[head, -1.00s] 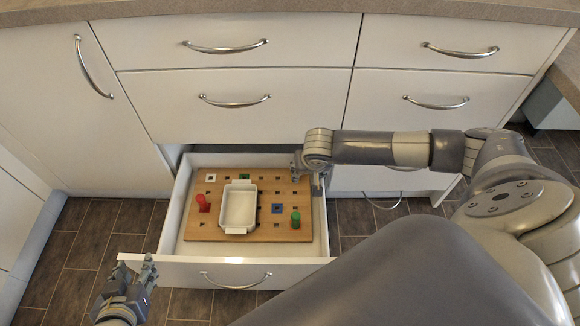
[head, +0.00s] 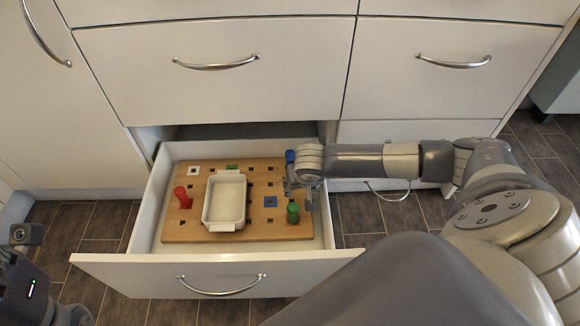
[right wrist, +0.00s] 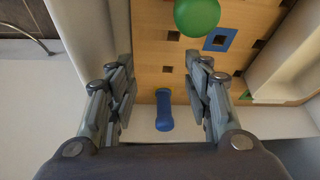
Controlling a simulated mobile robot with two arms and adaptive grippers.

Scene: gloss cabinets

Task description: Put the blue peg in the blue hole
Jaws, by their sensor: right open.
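The blue peg (head: 290,156) is at the back right of the wooden pegboard (head: 180,232), partly hidden by my right arm in the head view. In the right wrist view the blue peg (right wrist: 164,110) shows between the open fingers of my right gripper (right wrist: 160,76), apart from them. The blue-framed square hole (head: 270,201) is empty, just left of the green peg (head: 293,212); the hole also shows in the right wrist view (right wrist: 220,39). My right gripper (head: 298,192) is over the board's right side. Part of my left gripper (head: 28,236) is at the left edge; its jaw state is unclear.
The pegboard lies in an open drawer (head: 215,262). A white dish (head: 225,205) sits on its middle, with a red peg (head: 182,197) to the left. White-framed (head: 193,170) and green-framed (head: 232,167) holes are at the back. Drawer walls surround the board.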

